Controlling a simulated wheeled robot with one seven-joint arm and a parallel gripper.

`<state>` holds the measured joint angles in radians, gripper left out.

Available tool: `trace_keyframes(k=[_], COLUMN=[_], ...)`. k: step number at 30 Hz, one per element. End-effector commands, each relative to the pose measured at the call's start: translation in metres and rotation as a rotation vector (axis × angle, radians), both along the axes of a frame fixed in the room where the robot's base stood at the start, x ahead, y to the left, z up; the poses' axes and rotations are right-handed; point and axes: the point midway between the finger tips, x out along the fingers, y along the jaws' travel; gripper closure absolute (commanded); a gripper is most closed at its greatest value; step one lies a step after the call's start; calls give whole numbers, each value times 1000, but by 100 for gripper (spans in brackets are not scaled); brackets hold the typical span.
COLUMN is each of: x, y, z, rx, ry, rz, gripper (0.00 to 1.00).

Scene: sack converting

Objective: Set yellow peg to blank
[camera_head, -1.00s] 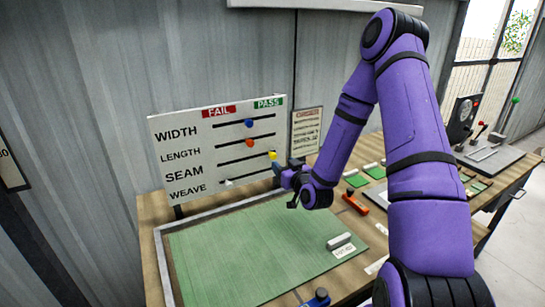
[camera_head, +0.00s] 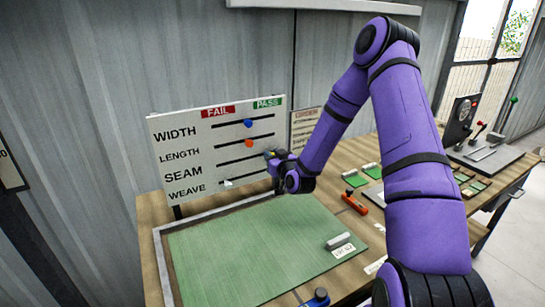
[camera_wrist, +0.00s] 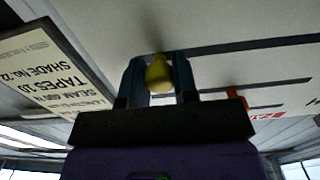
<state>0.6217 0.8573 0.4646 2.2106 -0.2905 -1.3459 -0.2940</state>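The yellow peg (camera_wrist: 158,75) sits between the two fingers of my gripper (camera_wrist: 160,82) in the wrist view, with a finger close against each side. In the head view my gripper (camera_head: 275,160) is at the right end of the SEAM slot and mostly hides the peg. The white board (camera_head: 192,150) has slots for WIDTH, LENGTH, SEAM and WEAVE, under a red FAIL label (camera_head: 217,111) and a green PASS label (camera_head: 269,103). No blank label is legible.
A blue peg (camera_head: 248,123) and an orange peg (camera_head: 249,143) sit in the slots above, and a white peg (camera_head: 227,184) in the lowest. A notice (camera_head: 304,126) hangs right of the board. A green mat (camera_head: 250,240) lies in front; an orange-handled tool (camera_head: 354,203) lies right.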

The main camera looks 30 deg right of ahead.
Motion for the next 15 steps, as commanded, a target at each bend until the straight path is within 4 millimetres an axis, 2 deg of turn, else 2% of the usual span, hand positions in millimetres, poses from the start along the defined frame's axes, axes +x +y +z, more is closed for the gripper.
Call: trace_keyframes(k=[1, 3, 7, 10, 15], x=[0, 0, 0, 0, 0], y=[0, 0, 1, 9, 40], z=[0, 0, 0, 0, 0], rx=[0, 0, 0, 1, 1], ry=[0, 0, 0, 0, 0], rz=[0, 0, 0, 3, 6], gripper=[87, 100, 100, 100, 100])
